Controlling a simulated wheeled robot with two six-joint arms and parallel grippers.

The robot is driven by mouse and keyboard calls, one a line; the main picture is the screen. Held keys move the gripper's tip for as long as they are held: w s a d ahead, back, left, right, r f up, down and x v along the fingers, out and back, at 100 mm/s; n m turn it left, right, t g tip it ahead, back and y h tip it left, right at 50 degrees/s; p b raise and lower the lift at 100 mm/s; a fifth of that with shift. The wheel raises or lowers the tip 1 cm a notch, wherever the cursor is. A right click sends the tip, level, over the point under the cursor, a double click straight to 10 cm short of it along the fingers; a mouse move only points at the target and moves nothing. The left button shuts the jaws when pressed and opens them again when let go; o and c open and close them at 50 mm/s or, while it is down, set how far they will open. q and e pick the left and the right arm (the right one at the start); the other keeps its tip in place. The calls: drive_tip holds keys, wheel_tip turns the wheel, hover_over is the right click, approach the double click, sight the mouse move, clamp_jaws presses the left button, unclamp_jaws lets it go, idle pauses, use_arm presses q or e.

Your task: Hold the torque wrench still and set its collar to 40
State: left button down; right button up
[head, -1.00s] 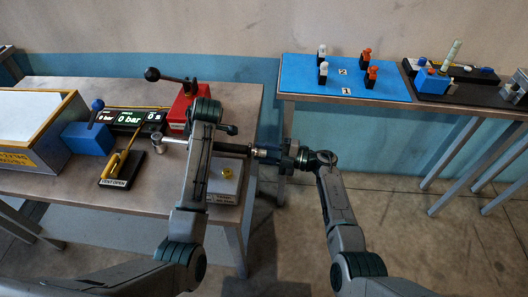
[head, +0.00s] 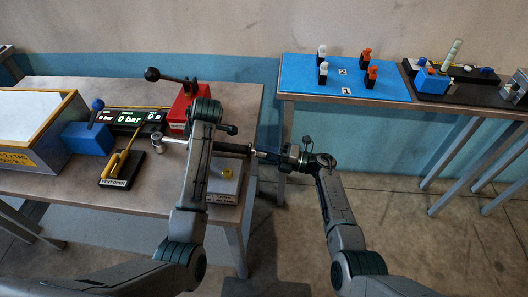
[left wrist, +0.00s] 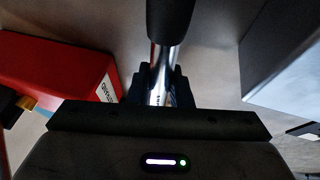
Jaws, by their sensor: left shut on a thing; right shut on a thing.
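The torque wrench lies across the right part of the left table, its silver square-drive head (head: 157,140) to the left and its black grip (head: 232,148) to the right, reaching past the table edge. My left gripper (left wrist: 160,88) is shut on the wrench's silver shaft (left wrist: 163,62), seen in the left wrist view with the black grip above it. In the head view my left arm hides this hold. My right gripper (head: 292,155) is shut around the wrench's collar end beyond the table edge. The collar is mostly covered, and its scale cannot be read.
A red block with a black-knobbed lever (head: 180,105) stands behind the wrench. A display reading 0 bar (head: 128,119), a blue block (head: 88,138) and a yellow vent lever (head: 116,166) are to the left. A grey box (head: 224,184) lies in front. Another table holds a blue mat (head: 345,87).

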drive_tip(key=shift+f, duration=0.1)
idle(0.3)
drive_tip(key=o, duration=1)
drive_tip(key=d, duration=0.4)
drive_tip(key=s+d+f, duration=0.1)
drive_tip(key=d, duration=0.6)
drive_tip(key=shift+s+d+f, duration=0.2)
drive_tip(key=shift+s+d, duration=0.1)
drive_tip(key=shift+d, duration=0.1)
use_arm(q)
drive_tip(key=c, duration=1.2)
unclamp_jaws()
drive_tip(key=shift+c, duration=0.2)
